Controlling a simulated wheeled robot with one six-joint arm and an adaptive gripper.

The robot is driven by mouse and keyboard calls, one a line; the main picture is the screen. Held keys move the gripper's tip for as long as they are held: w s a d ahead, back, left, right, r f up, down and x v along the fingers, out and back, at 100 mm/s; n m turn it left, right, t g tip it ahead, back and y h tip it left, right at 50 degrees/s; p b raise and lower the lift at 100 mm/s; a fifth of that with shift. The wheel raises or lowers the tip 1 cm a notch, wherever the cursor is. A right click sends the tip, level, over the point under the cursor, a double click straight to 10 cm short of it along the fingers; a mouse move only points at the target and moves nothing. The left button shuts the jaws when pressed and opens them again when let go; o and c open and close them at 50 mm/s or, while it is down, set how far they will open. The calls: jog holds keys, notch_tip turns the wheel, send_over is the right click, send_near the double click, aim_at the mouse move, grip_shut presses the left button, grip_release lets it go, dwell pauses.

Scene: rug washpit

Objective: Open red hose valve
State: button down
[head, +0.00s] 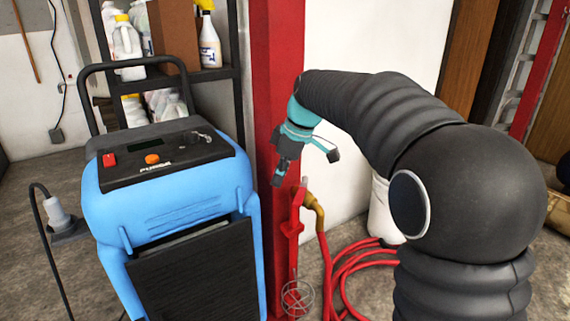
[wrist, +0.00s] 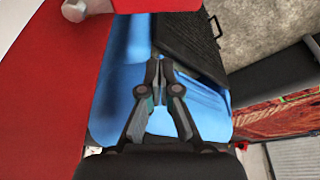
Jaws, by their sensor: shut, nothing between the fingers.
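A red valve piece (head: 297,215) stands against the red post (head: 275,75) in the head view. A brass fitting (head: 316,208) joins it to the red hose (head: 325,265). My gripper (head: 279,181) is just above and left of the valve piece, pointing down, with no clear contact. In the wrist view my gripper (wrist: 159,68) is shut and empty, its fingertips together. A red part with a silvery end (wrist: 76,10) shows at the top of that view. I cannot tell whether it is the valve handle.
A blue machine (head: 170,200) stands close on the left; it also fills the wrist view behind the fingers (wrist: 200,110). A shelf (head: 215,73) with bottles is behind it. Red hose coils and a white container (head: 381,212) sit on the floor to the right.

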aim_at(301, 190)
jog(key=shift+s+d+f, duration=0.2)
jog(key=shift+d+f, duration=0.45)
jog(key=shift+d, duration=0.15)
jog(key=shift+s+d+f, duration=0.2)
jog(key=shift+d+f, duration=0.45)
jog(key=shift+d, duration=0.1)
